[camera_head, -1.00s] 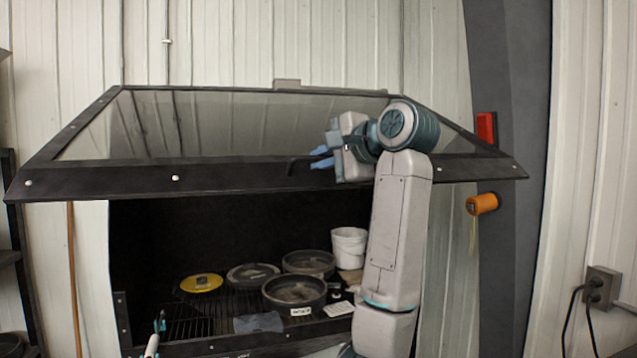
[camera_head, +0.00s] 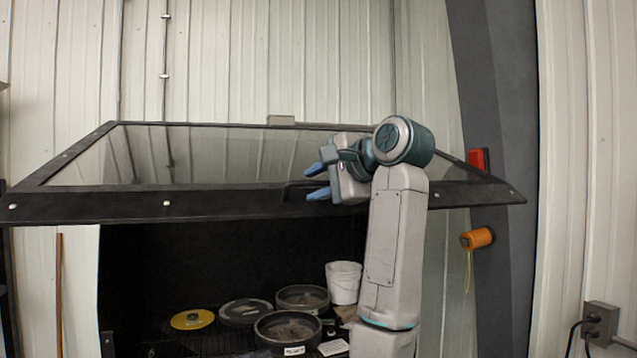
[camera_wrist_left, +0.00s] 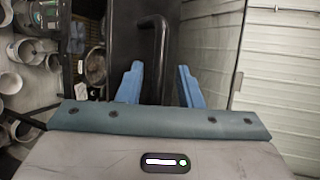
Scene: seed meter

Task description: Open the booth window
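The booth window (camera_head: 220,160) is a dark-framed glass panel tilted outward over the booth in the head view. It stands raised, with the booth's dark interior showing below it. A black bar handle (camera_wrist_left: 155,45) on its frame shows in the wrist view, and partly in the head view (camera_head: 290,190). My left gripper (camera_head: 316,181) is at the frame's front edge, just right of the handle's visible part. Its blue fingers are spread. My right gripper is out of view.
Inside the booth are dark round pans (camera_head: 288,330), a yellow disc (camera_head: 192,320) and a white bucket (camera_head: 343,282). A red box (camera_head: 478,160) and an orange spool (camera_head: 477,238) are on the grey post at right. An outlet (camera_head: 601,324) with cables is farther right.

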